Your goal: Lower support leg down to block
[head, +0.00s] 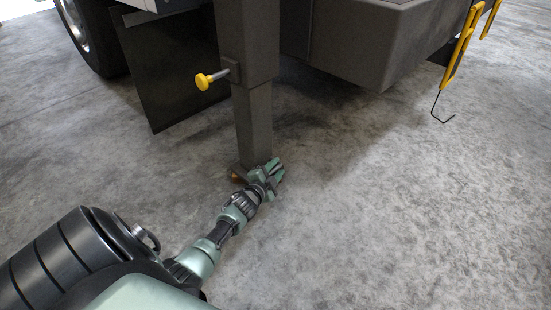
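The support leg (253,122) is a dark grey square post that comes down from the vehicle. A yellow-knobbed pin (203,81) sticks out of the left side of its outer sleeve. A brownish piece (236,174) shows at the foot of the leg, mostly hidden; I cannot tell whether it is the block. My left gripper (276,172) is at the lower right of the leg's foot, against or just in front of it. Its fingers are small in view, and I cannot tell whether they hold the foot. My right gripper is not in view.
A black mud flap (170,75) and a tire (95,38) stand left of the leg. A dark grey box (375,42) hangs under the vehicle on the right. A yellow handle (459,48) with a thin black hook (437,112) hangs further right. The concrete floor (400,220) in front is clear.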

